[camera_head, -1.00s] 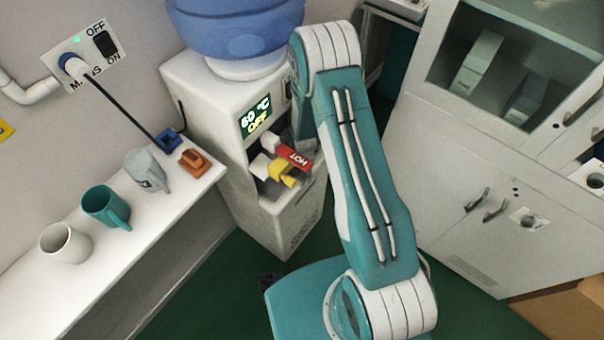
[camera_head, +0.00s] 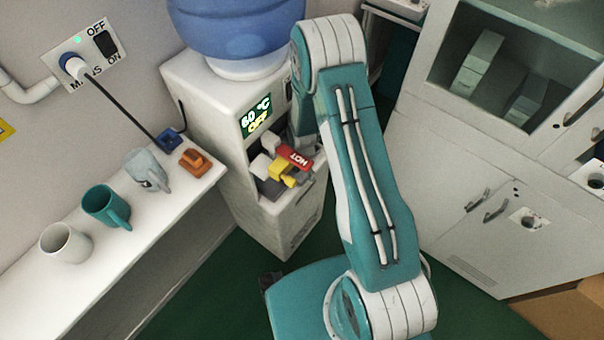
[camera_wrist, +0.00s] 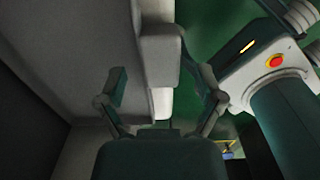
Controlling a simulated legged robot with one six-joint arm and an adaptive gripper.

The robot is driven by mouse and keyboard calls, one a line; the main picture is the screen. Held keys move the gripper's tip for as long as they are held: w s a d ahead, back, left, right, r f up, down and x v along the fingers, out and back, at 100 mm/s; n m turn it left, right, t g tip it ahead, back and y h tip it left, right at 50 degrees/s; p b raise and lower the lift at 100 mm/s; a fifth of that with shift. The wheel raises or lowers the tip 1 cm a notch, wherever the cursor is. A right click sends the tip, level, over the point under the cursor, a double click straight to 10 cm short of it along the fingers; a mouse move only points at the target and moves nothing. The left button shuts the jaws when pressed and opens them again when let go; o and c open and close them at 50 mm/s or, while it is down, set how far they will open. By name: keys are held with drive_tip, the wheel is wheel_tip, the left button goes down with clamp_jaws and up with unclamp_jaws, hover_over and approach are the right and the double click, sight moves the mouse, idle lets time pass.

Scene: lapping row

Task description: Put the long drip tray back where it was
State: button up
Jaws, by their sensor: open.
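The water dispenser (camera_head: 225,125) stands against the wall, with a red HOT tap lever (camera_head: 294,157) and a yellow one (camera_head: 283,173) in its front recess. I cannot clearly pick out the long drip tray in the head view; my arm covers part of the recess. In the wrist view my gripper (camera_wrist: 165,80) is open, its two fingers spread on either side of a pale upright strip (camera_wrist: 162,103). A pale grey block (camera_wrist: 158,35) juts out just beyond them. I cannot tell whether either is the tray, or whether a finger touches it.
A white shelf (camera_head: 150,232) at left holds a white mug (camera_head: 65,245), a teal mug (camera_head: 105,207), a grey mug (camera_head: 147,168) and an orange item (camera_head: 195,161). A grey cabinet (camera_head: 480,165) stands at right. Green floor (camera_head: 225,285) shows between shelf and dispenser.

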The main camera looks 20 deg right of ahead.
wheel_tip(320, 180, up, 6)
drive_tip(key=shift+f, duration=0.2)
idle(0.6)
